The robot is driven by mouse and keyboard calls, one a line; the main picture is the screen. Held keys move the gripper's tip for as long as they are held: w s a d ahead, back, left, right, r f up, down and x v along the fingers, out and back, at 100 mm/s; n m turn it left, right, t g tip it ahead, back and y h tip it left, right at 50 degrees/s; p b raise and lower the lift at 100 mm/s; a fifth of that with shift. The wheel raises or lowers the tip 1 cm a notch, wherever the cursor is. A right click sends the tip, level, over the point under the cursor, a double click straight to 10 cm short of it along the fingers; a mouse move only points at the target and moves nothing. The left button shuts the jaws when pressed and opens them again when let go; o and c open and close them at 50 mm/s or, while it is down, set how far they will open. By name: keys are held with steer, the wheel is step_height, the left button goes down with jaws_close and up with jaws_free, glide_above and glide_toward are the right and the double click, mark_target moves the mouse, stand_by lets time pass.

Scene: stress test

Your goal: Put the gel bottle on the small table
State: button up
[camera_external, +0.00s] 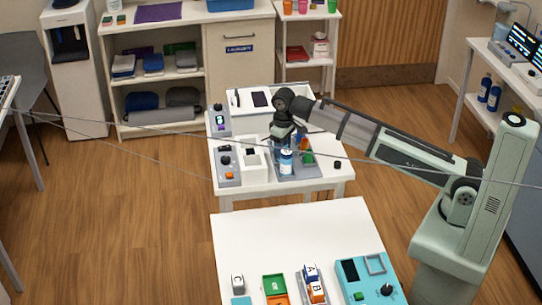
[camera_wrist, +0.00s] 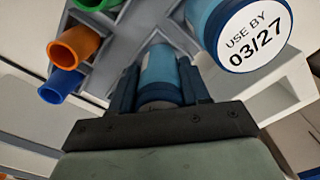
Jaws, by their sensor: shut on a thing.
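My gripper (camera_wrist: 160,88) is shut on a blue bottle (camera_wrist: 160,68), which shows between its two dark fingers in the wrist view; I take it to be the gel bottle. In the external view my gripper (camera_external: 284,138) points down over a grey tray (camera_external: 296,173) on the middle white table (camera_external: 245,196). A blue bottle with a pale label (camera_external: 286,163) shows just below it; I cannot tell whether this is the held one. A second blue cylinder, its white end marked "USE BY 03/27" (camera_wrist: 252,36), is beside the right finger. Another white table (camera_external: 300,235) stands in front.
A white box-like holder (camera_external: 252,162) and a grey device (camera_external: 228,165) stand left of the tray. The front table's far half is clear; blocks and a teal panel (camera_external: 368,280) occupy its near side.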

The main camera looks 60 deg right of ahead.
steer(key=shift+f, duration=0.1)
steer(key=o, duration=1.3)
step_height(320, 180, up, 14)
steer(key=shift+f, duration=0.1)
